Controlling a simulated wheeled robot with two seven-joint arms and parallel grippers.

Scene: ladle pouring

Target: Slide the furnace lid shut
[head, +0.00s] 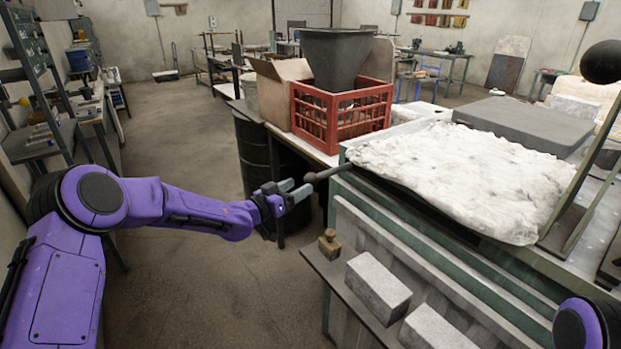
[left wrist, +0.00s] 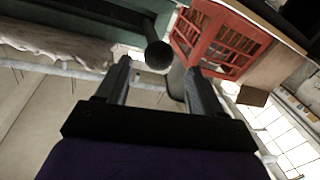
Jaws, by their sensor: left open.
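The furnace lid appears to be the slab topped with lumpy white insulation (head: 455,178), lying on the green-framed furnace (head: 430,250) at the right. A dark handle rod (head: 335,172) with a round knob sticks out from its left edge. My left gripper (head: 298,188) is open and empty just below and left of the knob. In the left wrist view, the knob (left wrist: 158,55) shows between and beyond the open fingertips (left wrist: 157,75); contact is not clear. The furnace mouth is not visible. My right gripper is outside the views; only part of that arm shows at lower right.
Pale bricks (head: 378,287) lie on the furnace's front ledge. A lever with a black ball (head: 603,62) rises at right. The left floor is clear.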

